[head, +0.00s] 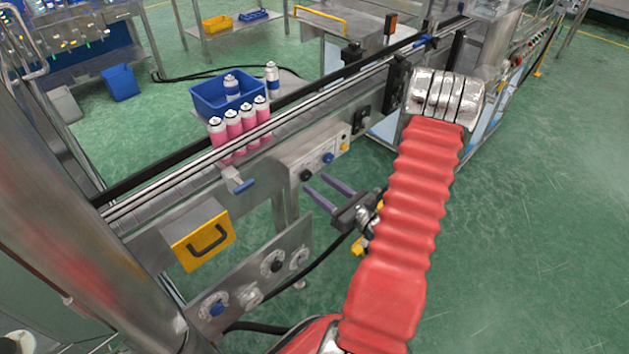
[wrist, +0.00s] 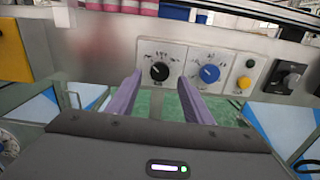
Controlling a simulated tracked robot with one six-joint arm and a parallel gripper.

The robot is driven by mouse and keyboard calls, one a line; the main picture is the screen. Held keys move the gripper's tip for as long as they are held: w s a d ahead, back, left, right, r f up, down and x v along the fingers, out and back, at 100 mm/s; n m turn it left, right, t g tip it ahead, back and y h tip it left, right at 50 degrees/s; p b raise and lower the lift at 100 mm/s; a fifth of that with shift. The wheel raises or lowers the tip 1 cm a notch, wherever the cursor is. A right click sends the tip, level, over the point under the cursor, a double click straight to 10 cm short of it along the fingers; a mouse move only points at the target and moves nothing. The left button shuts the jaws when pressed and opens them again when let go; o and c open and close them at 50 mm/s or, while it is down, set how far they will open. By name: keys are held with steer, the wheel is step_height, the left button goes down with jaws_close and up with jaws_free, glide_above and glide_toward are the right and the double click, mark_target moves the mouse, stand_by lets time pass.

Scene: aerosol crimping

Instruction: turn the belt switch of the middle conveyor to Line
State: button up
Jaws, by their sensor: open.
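The conveyor's control panel (head: 314,164) carries a black knob (wrist: 159,72) on a white dial plate and a blue knob (wrist: 209,73) to its right. They also show in the head view, the black knob (head: 306,175) nearer and the blue knob (head: 328,158) beyond it. The dial lettering is too small to read, so I cannot tell which is the belt switch. My gripper (head: 318,185) is open and empty, in front of the panel. In the wrist view its two purple fingers (wrist: 159,80) point at the panel, one on each side of the black knob and apparently short of it.
A yellow drawer (head: 204,238) and a lower knob panel (head: 248,277) are at the left. Pink cans (head: 235,128) stand on the belt. Floor at right is clear.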

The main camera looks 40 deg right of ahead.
mark_target(308, 177)
steer(key=shift+w, duration=1.6)
